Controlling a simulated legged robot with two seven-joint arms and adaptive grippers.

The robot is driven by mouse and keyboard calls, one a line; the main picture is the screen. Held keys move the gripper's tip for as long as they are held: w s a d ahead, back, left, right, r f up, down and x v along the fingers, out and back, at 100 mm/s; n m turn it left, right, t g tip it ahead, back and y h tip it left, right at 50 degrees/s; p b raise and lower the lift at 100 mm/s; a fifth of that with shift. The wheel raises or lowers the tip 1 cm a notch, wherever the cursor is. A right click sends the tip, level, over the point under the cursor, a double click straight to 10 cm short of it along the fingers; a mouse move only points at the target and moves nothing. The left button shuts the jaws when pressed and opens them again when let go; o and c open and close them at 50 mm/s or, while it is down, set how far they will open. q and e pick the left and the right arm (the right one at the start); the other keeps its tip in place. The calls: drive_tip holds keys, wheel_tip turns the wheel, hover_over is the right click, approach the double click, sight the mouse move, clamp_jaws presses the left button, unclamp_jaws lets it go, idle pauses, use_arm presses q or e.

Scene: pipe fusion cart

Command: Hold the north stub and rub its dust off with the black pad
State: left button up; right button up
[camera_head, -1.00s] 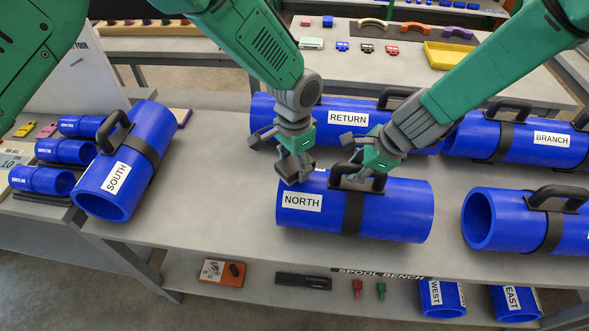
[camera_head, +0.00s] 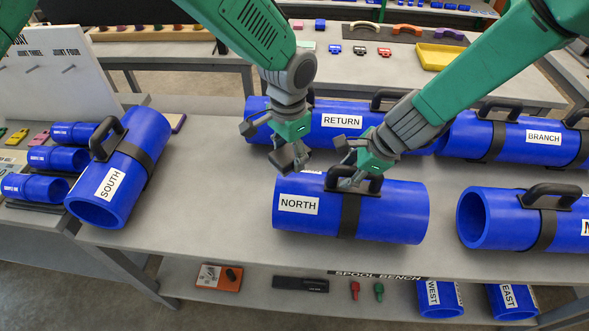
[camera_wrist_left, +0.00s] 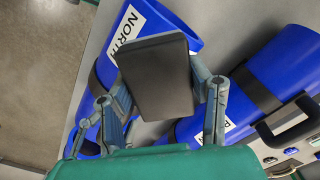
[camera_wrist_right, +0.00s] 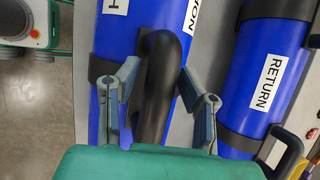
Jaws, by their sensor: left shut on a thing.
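The north stub (camera_head: 399,212) is a blue pipe with a white NORTH label, a dark band and a black handle (camera_head: 340,177), lying on the bench. My left gripper (camera_head: 287,158) is shut on the black pad (camera_wrist_left: 160,77), a dark flat block, just above the stub's left end. The stub (camera_wrist_left: 165,21) shows behind the pad in the left wrist view. My right gripper (camera_head: 352,168) is at the handle. In the right wrist view its open fingers (camera_wrist_right: 160,105) straddle the handle (camera_wrist_right: 163,55), with gaps on both sides. I cannot make out dust on the stub.
The return pipe (camera_head: 385,121) lies close behind the north stub, with the branch pipe (camera_head: 573,149) to its right. The south pipe (camera_head: 148,140) lies to the left and another blue pipe (camera_head: 500,220) to the right. The bench top (camera_head: 215,190) between south and north is clear.

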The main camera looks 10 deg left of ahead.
drive_tip(key=shift+r, duration=0.1)
drive_tip(key=v, duration=1.1)
drive_tip(key=shift+d+r, duration=0.25)
drive_tip(key=shift+r, duration=0.05)
drive_tip(key=shift+s, duration=0.1)
